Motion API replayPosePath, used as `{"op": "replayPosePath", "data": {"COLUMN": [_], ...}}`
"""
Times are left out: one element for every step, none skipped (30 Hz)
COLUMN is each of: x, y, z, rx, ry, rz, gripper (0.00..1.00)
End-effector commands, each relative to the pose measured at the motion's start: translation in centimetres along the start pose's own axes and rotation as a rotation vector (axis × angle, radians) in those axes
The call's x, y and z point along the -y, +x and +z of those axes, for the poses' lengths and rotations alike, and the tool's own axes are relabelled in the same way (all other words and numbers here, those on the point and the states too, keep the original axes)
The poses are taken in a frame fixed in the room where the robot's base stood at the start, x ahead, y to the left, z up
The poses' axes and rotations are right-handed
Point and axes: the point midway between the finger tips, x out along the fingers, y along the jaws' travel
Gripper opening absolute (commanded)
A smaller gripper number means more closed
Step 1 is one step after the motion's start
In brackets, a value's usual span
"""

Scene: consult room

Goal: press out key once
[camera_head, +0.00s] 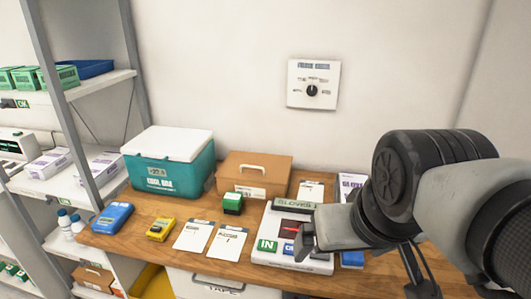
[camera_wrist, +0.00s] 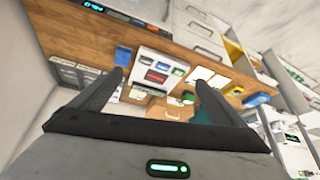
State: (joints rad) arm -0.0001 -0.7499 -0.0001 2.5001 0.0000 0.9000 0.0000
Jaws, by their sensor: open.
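A white key panel (camera_head: 262,228) with a grey display strip and a dark red window lies on the wooden desk. Its green key (camera_head: 267,245) reads IN, and a blue key (camera_head: 289,248) sits to the right of it. The blue key's lettering is too small to read for certain. My gripper (camera_head: 308,238) is over the right part of the panel and hides part of the key row there. In the wrist view the panel (camera_wrist: 153,57) appears between the two spread fingers of my gripper (camera_wrist: 160,82), which hold nothing. I cannot tell that they touch it.
Two white cards (camera_head: 193,235), a yellow device (camera_head: 160,229), a blue device (camera_head: 113,217) and a green stamp-like block (camera_head: 233,203) lie left of the panel. A teal cooler (camera_head: 170,172) and a brown box (camera_head: 253,173) stand behind. A dial (camera_head: 312,84) is on the wall.

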Motion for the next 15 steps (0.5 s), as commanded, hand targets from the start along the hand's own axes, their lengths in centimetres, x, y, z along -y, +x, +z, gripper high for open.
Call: {"op": "replayPosePath", "data": {"x": [0.00,0.00,0.00,0.00,0.00,0.00,0.00,0.00,0.00,0.00,0.00,0.00,0.00,0.00,0.00], "y": [0.00,0.00,0.00,0.00,0.00,0.00,0.00,0.00,-0.01,-0.01,-0.01,-0.01,-0.01,-0.01,-0.01], "z": [0.00,0.00,0.00,0.00,0.00,0.00,0.00,0.00,0.00,0.00,0.00,0.00,0.00,0.00,0.00], "rx": [0.000,0.000,0.000,0.000,0.000,0.000,0.000,0.000,0.000,0.000,0.000,0.000,0.000,0.000,0.000], "ry": [0.000,0.000,0.000,0.000,0.000,0.000,0.000,0.000,0.000,0.000,0.000,0.000,0.000,0.000,0.000], "rz": [0.000,0.000,0.000,0.000,0.000,0.000,0.000,0.000,0.000,0.000,0.000,0.000,0.000,0.000,0.000], "gripper": [0.85,0.80,0.73,0.68,0.63,0.56,0.51,0.46,0.39,0.34,0.29,0.22,0.17,0.12,0.06]}}
